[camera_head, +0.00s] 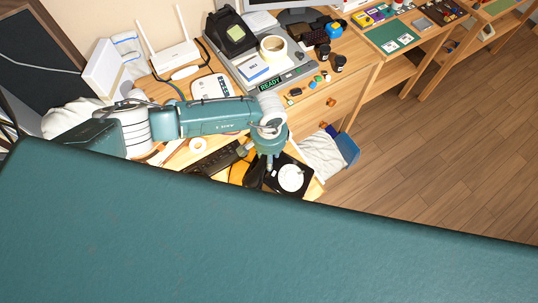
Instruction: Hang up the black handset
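A black dial phone (291,178) with a white round dial lies on the desk in front, just right of my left gripper. A dark elongated shape, apparently the black handset (255,173), is beside the phone's left side, partly covered by my gripper and cut off below by my teal body. My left arm reaches in from the left, and its gripper (262,165) points down at the handset. The fingers are too small and hidden to tell whether they are shut or touching it. My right gripper is out of view.
A black keyboard (212,160) and a tape roll (198,145) lie left of the phone. A blue bin (346,146) is right of the desk. Wooden floor (440,150) at right is clear.

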